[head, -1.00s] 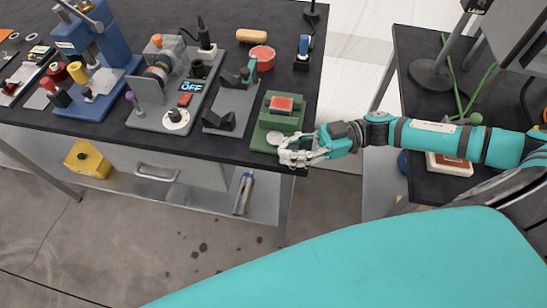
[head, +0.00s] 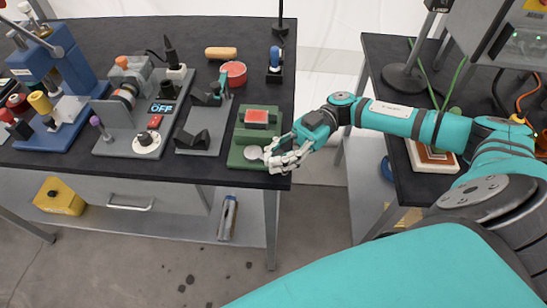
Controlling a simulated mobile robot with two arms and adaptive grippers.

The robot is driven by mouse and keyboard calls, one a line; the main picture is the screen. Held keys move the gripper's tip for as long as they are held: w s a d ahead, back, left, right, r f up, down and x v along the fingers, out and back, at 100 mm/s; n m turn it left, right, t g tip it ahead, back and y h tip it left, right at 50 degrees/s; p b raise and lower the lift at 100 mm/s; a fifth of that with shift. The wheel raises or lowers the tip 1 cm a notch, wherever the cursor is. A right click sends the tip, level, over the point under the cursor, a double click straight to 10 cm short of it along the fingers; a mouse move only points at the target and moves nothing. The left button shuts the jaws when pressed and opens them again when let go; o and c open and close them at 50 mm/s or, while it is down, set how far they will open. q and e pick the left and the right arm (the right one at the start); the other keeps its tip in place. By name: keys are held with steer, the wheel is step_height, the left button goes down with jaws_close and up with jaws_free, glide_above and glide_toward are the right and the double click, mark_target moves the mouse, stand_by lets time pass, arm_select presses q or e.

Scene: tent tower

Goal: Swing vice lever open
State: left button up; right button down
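A green fixture (head: 240,152), which seems to be the vice, stands at the front right corner of the dark bench, with a red block (head: 257,116) on top. A round pale disc (head: 253,153) shows on its front part. My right gripper (head: 272,163) is at the fixture's front right corner, its fingers pointing left beside the disc. The fingers hide that corner. I cannot make out a lever there, or whether the fingers touch or hold it. My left gripper is not in view.
A red round dish (head: 233,72) lies behind. A second table (head: 408,187) stands right, across a gap.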

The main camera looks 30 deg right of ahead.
steer(key=shift+s+f, duration=0.1)
steer(key=c, duration=1.2)
jaws_free()
steer(key=shift+s+d, duration=0.1)
steer(key=shift+d, duration=0.1)
steer(key=shift+c, duration=0.2)
steer(key=shift+o, duration=0.6)
steer(key=shift+a, duration=0.1)
steer(key=v, duration=0.7)
steer(key=shift+w+d, duration=0.2)
steer(key=shift+d, duration=0.1)
